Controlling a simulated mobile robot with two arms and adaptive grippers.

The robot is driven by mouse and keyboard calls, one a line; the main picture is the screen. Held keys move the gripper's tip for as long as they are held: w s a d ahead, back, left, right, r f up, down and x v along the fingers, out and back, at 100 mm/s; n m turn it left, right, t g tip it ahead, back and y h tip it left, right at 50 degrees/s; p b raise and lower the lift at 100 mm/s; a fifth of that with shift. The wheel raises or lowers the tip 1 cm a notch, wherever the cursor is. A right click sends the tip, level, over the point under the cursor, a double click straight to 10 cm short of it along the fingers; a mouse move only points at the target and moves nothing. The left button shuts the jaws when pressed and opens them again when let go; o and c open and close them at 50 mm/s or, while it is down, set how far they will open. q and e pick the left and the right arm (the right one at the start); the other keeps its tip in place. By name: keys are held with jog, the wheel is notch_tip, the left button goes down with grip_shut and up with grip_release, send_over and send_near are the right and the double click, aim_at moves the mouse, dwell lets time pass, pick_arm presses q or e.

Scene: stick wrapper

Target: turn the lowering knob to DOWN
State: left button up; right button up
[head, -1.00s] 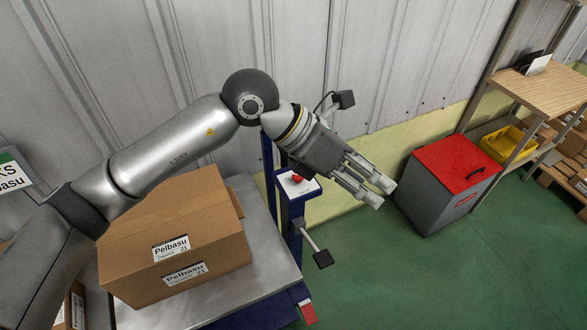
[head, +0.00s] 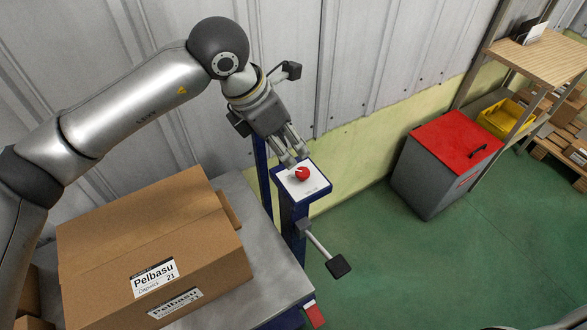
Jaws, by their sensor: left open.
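The red lowering knob (head: 302,174) sits on a white plate (head: 317,187) on top of a blue post (head: 291,214) in the head view. Lettering on the plate is too small to read. My left gripper (head: 295,160) is open, just above and behind the knob, with its fingers pointing down toward it. Whether the fingertips touch the knob or plate I cannot tell.
A large cardboard box (head: 150,250) stands on the metal platform (head: 262,262) left of the post. A pedal-like black lever (head: 338,266) sticks out right of the post. A grey bin with red lid (head: 455,142) and a shelf (head: 540,62) stand at right. Green floor between is clear.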

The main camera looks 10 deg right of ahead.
aim_at(302, 172)
pick_arm(q)
jog(key=p+x, duration=0.1)
jog(key=x, duration=0.2)
jog(key=p+x, duration=0.1)
jog(key=x, duration=0.3)
jog(key=p+x, duration=0.1)
jog(key=x, duration=0.3)
jog(key=shift+w+a+f, duration=0.15)
jog(key=shift+w+a, duration=0.1)
jog(key=shift+w, duration=0.15)
jog(key=shift+d+f, duration=0.15)
jog(key=shift+f, duration=0.25)
pick_arm(e)
jog(key=shift+w+r, duration=0.25)
jog(key=shift+r, duration=0.95)
pick_arm(q)
jog(key=shift+c, duration=0.2)
jog(key=c, duration=1)
pick_arm(e)
jog(key=shift+w+a+f, duration=0.1)
jog(key=shift+a+f, duration=0.05)
jog(key=shift+a, duration=0.05)
